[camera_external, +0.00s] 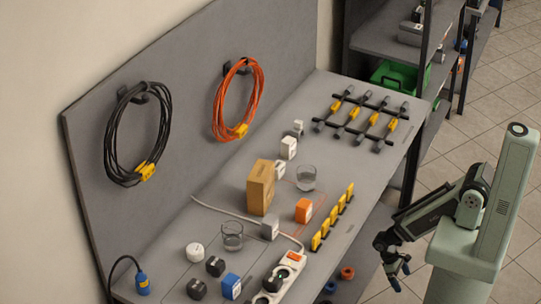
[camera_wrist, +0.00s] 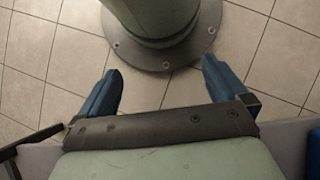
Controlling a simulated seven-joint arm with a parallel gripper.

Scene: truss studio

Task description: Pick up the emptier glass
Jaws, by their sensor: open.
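Two clear glasses stand upright on the grey workbench (camera_external: 218,200). One glass (camera_external: 306,178) is near the middle of the bench, right of a cardboard box. The other glass (camera_external: 232,236) is nearer the front left, beside a grey plug adapter. Both seem to hold some clear liquid; I cannot tell which holds less. My gripper (camera_external: 400,276) hangs beyond the bench's right edge, pointing down and apart from both glasses. In the wrist view my gripper (camera_wrist: 161,72) has its blue fingers spread, with nothing between them. No glass shows in that view.
A brown box (camera_external: 261,187), an orange block (camera_external: 303,210) and white adapters crowd the glasses. Coiled cables (camera_external: 238,100) hang on the back panel. Tiled floor (camera_wrist: 275,60) lies below my gripper.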

